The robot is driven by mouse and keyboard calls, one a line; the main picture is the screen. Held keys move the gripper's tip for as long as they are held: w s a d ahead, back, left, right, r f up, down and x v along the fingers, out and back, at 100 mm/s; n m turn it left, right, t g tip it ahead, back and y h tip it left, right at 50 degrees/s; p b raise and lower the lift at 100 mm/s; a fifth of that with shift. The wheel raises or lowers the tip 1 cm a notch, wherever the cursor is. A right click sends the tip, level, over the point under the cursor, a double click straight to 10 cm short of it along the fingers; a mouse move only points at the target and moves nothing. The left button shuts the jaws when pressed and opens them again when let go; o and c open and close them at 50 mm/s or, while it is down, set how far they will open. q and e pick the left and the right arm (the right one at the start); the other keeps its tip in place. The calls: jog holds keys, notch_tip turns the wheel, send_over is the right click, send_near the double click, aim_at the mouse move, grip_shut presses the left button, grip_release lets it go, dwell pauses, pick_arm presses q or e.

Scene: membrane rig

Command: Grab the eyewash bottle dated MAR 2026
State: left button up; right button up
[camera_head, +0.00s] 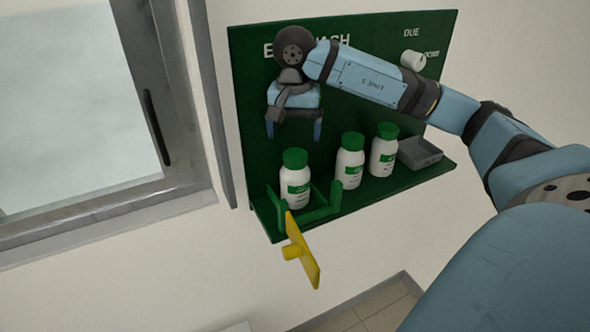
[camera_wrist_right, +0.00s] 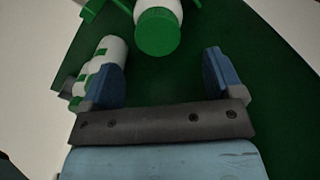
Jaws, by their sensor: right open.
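Three white eyewash bottles with green caps and green labels stand on a green shelf: the left bottle (camera_head: 294,182), the middle bottle (camera_head: 348,162) and the right bottle (camera_head: 383,151). The label dates are too small to read. The left bottle stands inside a green bracket (camera_head: 335,197). My right gripper (camera_head: 293,130) is open and empty, above the left bottle with its fingers pointing down. In the right wrist view, a green cap (camera_wrist_right: 158,32) lies ahead of the gap between the open fingers (camera_wrist_right: 165,78). Other bottles (camera_wrist_right: 112,55) are partly hidden behind one finger. My left gripper is out of view.
The green back panel (camera_head: 250,90) stands behind the bottles, partly hidden by my right arm. A yellow flap (camera_head: 302,255) hangs at the shelf's front. A grey tray (camera_head: 420,153) sits at the right end. A white roll-like piece (camera_head: 412,60) sticks out from the panel.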

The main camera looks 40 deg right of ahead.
aim_at(295, 155)
jog(key=shift+f, duration=0.9)
jog(key=f, duration=0.1)
jog(key=f+p, duration=0.1)
jog(key=f, duration=0.2)
jog(key=shift+s+a+f+p, duration=0.15)
jog(key=shift+s+f+p, duration=0.2)
jog(key=shift+f+p, duration=0.05)
jog(key=shift+f, duration=0.3)
jog(key=shift+c, duration=0.7)
jog(key=c, duration=1.4)
jog(key=shift+r, duration=0.1)
